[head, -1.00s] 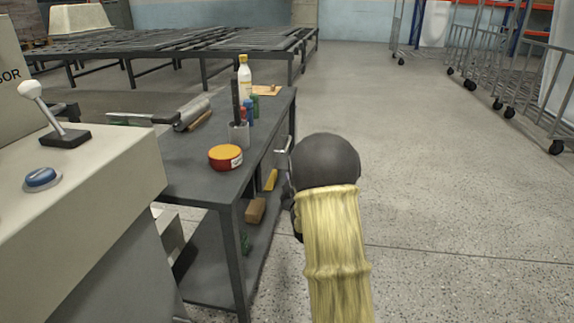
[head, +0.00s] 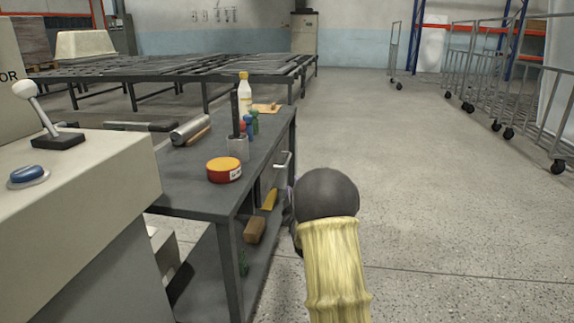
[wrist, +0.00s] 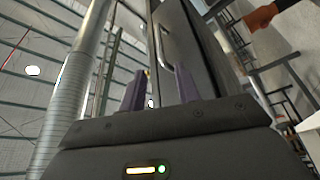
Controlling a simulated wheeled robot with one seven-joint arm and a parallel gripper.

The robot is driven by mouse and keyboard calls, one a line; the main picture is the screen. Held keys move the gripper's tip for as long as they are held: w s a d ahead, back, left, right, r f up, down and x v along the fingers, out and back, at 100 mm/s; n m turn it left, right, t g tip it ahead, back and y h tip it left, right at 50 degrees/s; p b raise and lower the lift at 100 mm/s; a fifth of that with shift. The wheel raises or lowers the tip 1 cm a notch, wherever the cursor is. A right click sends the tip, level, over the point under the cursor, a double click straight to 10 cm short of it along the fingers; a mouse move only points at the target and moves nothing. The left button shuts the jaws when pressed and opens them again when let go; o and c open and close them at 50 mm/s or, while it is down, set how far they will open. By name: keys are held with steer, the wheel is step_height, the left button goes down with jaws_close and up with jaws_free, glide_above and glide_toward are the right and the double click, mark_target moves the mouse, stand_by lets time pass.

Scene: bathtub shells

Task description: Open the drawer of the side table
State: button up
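The side table (head: 190,203) is a dark grey metal workbench at left of centre in the head view. Its drawer handle (head: 283,160) is a pale metal bar on the right side, just under the top. The handle also shows in the wrist view (wrist: 163,46), on a dark drawer front (wrist: 192,50) that looks closed. My gripper (wrist: 159,72) has its two purple fingers apart with nothing between them. The handle lies beyond the fingertips, apart from them. In the head view my arm hides most of the gripper, which is below and near the handle.
A control console (head: 85,180) with a lever fills the left. Open floor (head: 440,200) lies to the right; wheeled carts stand farther back.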

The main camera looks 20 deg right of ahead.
mark_target(288, 161)
steer(key=b+x, duration=0.4)
steer(key=x, duration=0.9)
steer(key=shift+f, duration=0.1)
steer(key=shift+w+d, duration=0.1)
steer(key=shift+w, duration=0.3)
jaws_close()
